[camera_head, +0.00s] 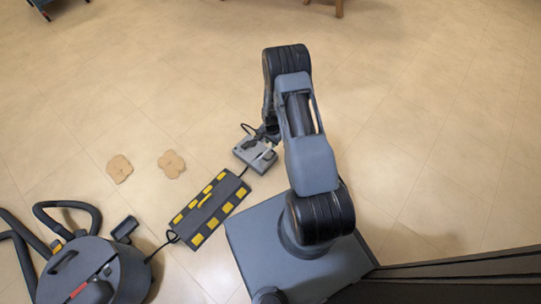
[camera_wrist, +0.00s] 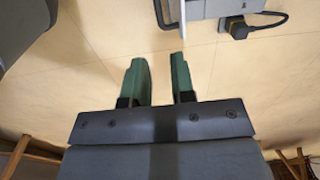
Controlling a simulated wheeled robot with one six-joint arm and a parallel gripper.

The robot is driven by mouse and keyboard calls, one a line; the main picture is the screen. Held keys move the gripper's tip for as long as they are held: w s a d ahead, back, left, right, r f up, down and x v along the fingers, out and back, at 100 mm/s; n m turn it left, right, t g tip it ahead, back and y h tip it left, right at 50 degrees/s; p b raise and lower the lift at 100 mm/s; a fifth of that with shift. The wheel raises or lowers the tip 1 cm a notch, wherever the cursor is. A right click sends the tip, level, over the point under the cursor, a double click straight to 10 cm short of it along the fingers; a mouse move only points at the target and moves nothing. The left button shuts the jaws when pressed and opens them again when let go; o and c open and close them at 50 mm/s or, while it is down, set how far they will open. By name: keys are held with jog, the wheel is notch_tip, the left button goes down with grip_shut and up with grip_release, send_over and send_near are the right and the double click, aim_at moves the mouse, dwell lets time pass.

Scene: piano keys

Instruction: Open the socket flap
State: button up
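A small grey socket box (camera_head: 246,152) sits on the floor just left of my arm in the head view. Its grey side shows at the top edge of the wrist view (camera_wrist: 205,8), with a dark handle-like bar on its left. A black plug (camera_wrist: 238,28) with a cable is at its right. My gripper (camera_wrist: 158,64) has two green fingers apart with nothing between them, pointing toward the box but short of it. In the head view the gripper is mostly hidden by my arm near the box. I cannot tell which part is the flap or how it stands.
A black-and-yellow cable ramp (camera_head: 208,211) lies below the box, with a cable running between them. A vacuum cleaner (camera_head: 90,268) with a hose is at the lower left. Two flat tan pieces (camera_head: 119,168) (camera_head: 171,163) lie on the floor. The floor to the right is clear.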

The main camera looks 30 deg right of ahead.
aim_at(272, 157)
notch_tip(272, 157, down, 13)
jog(key=b, duration=0.5)
jog(key=shift+s+d+r, duration=0.1)
jog(key=shift+c, duration=0.3)
grip_shut()
